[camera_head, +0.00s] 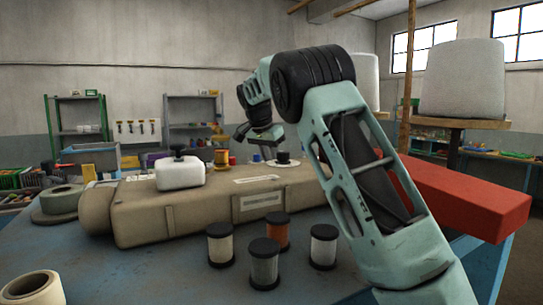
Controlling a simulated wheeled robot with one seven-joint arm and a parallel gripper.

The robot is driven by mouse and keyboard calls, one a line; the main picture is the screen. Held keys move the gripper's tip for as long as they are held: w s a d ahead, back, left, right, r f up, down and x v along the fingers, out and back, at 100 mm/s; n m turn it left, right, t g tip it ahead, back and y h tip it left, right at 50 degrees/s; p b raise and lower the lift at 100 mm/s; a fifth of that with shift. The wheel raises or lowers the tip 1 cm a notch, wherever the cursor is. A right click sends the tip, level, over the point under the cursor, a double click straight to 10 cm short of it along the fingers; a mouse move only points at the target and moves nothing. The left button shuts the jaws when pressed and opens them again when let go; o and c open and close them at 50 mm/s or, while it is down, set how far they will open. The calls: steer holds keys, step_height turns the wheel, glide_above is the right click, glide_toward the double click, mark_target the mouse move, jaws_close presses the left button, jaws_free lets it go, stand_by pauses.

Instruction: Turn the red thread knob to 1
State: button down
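A long tan machine body (200,207) lies across the blue table. On its top, small and far off, stand an orange-yellow spool-like piece (221,156), a small red piece (232,160), a small blue piece (257,157) and a dark knob (283,156) on a pale disc. I cannot tell for sure which one is the red thread knob, and no numbers are readable. My gripper (264,146) hangs above the machine's far side, between the blue piece and the dark knob. Its fingers are too small and dark to show whether they are open or shut.
Several black-capped spools (264,262) stand on the table (150,275) in front of the machine. A white block with a black knob (180,174) sits on the machine. A red beam (465,200) lies at right behind my arm. A tan roll (35,288) is at front left.

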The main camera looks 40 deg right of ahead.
stand_by(0.4)
steer(key=c, duration=1.2)
jaws_free()
steer(key=shift+c, duration=0.2)
steer(key=shift+r, duration=0.1)
steer(key=w+v, duration=0.1)
steer(key=v, duration=1.6)
steer(key=shift+s, duration=0.25)
steer(key=shift+r, duration=0.15)
